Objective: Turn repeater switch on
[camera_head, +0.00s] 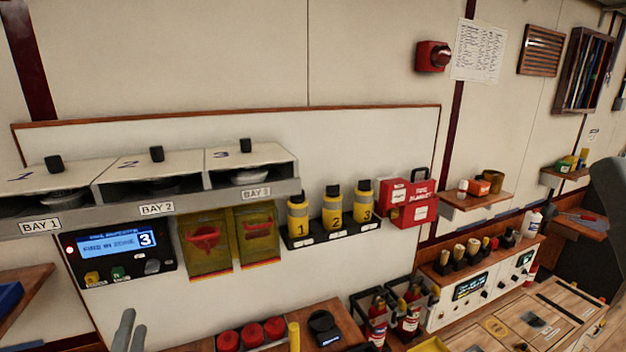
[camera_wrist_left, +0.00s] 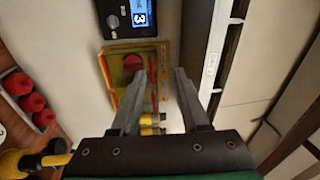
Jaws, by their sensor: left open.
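The dark repeater panel (camera_head: 115,254) is on the wall at the left in the head view. Its blue display reads a fire zone and a 3, with a red light at its upper left. Below the display are a yellow button (camera_head: 92,277), a green button (camera_head: 118,272), a small toggle-like control (camera_head: 138,259) and a round knob (camera_head: 152,266). I cannot tell the switch position. The panel also shows at the top of the left wrist view (camera_wrist_left: 119,18). My left gripper (camera_head: 131,322) is open and empty, below the panel. My right gripper is not in view.
Grey bays (camera_head: 180,200) overhang above the panel. Several red round items (camera_head: 252,333) stand on the lower shelf. Bare white wall lies under the panel.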

